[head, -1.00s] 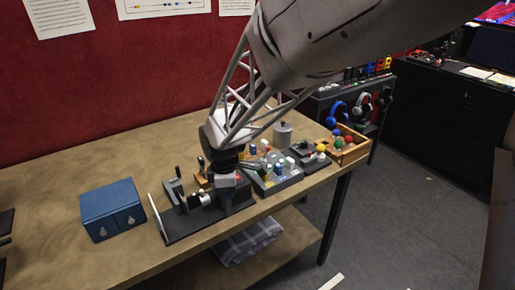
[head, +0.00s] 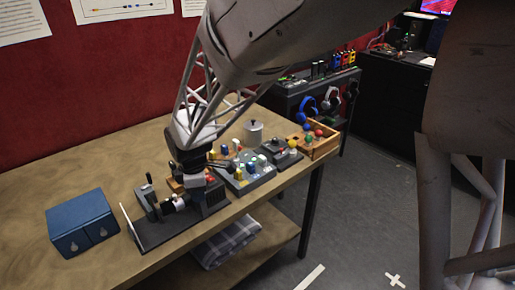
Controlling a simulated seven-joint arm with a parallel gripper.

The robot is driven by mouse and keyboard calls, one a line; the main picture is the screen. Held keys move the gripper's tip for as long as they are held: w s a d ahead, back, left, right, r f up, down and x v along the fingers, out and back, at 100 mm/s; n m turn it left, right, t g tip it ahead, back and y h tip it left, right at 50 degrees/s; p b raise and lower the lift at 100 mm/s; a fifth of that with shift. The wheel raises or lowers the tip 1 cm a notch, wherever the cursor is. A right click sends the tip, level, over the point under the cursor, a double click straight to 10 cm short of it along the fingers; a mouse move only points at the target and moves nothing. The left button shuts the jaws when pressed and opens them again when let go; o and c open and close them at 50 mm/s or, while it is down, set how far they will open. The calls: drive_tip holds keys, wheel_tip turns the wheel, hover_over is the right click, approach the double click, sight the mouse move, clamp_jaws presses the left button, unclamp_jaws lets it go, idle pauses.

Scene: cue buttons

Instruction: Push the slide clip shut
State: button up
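A black base plate (head: 160,235) lies near the table's front edge, with a grey upright bracket and black handle (head: 148,197) on it. A small silver and black cylinder (head: 172,204) sits beside the bracket. I cannot tell which of these parts is the slide clip, or whether it is open or shut. My gripper (head: 193,184) points down over the right end of this fixture, close to a dark block (head: 212,196). Its fingers are small and blend with the parts behind them, so their opening and any contact are unclear.
A blue two-drawer box (head: 82,222) stands left of the fixture. The table's left part is clear.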

drive_tip(key=shift+s+d, duration=0.55)
drive_tip(key=shift+s+r, duration=0.1)
drive_tip(key=shift+r, duration=0.2)
wheel_tip(320, 180, up, 8)
drive_tip(key=f, duration=0.1)
drive_tip(key=s+d+r+m, duration=0.2)
drive_tip(key=d+m, duration=0.2)
drive_tip(key=d, duration=0.4)
drive_tip(key=s+d+r+m, duration=0.2)
drive_tip(key=s+d+m, duration=0.1)
drive_tip(key=d, duration=0.6)
drive_tip(key=s+d+r+m+t, duration=0.1)
drive_tip(key=s+d+r+m, duration=0.2)
drive_tip(key=d, duration=0.6)
drive_tip(key=shift+d+m, duration=0.25)
drive_tip(key=shift+m, duration=0.95)
drive_tip(key=shift+r, duration=0.1)
